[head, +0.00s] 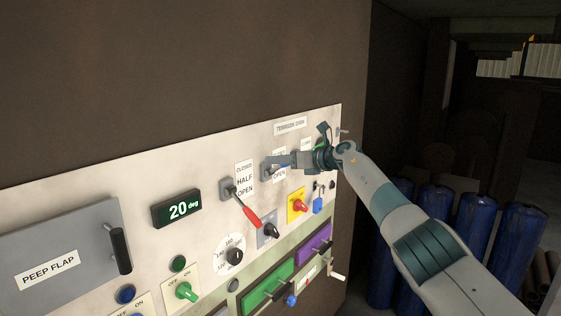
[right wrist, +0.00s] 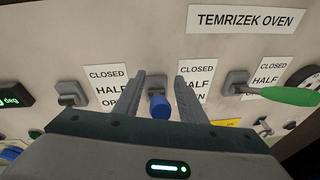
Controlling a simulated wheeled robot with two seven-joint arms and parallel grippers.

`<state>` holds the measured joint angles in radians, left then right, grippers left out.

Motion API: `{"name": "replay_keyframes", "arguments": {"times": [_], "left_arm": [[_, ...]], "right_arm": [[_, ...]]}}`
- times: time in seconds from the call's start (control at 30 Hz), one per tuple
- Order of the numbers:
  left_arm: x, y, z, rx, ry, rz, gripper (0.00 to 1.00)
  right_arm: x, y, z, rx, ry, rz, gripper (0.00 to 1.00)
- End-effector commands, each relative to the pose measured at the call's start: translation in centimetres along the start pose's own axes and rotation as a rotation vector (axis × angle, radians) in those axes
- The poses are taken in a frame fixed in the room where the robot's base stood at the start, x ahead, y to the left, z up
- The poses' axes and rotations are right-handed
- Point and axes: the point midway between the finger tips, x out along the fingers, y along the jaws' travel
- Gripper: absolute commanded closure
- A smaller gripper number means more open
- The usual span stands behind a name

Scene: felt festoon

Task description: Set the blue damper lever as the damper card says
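The blue damper lever (right wrist: 160,106) shows in the right wrist view, its round blue end pointing toward the camera from a grey mount. My right gripper (right wrist: 160,77) is open, with one finger on each side of the lever; I cannot tell whether either touches it. In the head view my right gripper (head: 271,162) is at the panel and mostly covers the lever. A CLOSED/HALF/OPEN label (right wrist: 195,76) stands right of the lever, partly hidden by a finger. I cannot make out a damper card. My left gripper is out of view.
A red lever (head: 248,213) is left of the blue one, and a green lever (right wrist: 290,95) is right of it. The oven panel (head: 110,205) also carries a 20 deg display (head: 177,209), knobs and a peep flap (head: 60,262). Blue cylinders (head: 477,225) stand at right.

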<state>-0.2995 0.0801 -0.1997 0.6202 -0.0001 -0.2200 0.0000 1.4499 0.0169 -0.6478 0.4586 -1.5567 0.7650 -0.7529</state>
Motion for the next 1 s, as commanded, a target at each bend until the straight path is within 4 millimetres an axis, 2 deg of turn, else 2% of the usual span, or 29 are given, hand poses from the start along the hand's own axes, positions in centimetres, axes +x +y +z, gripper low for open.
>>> {"name": "replay_keyframes", "arguments": {"times": [0.57, 1.0], "left_arm": [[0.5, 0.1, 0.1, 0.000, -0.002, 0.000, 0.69], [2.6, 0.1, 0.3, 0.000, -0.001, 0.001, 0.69]], "right_arm": [[-0.5, -0.3, -0.2, -0.001, 0.000, -0.001, 0.62], [-3.7, -0.2, -0.4, -0.004, 0.001, -0.001, 0.62]]}}
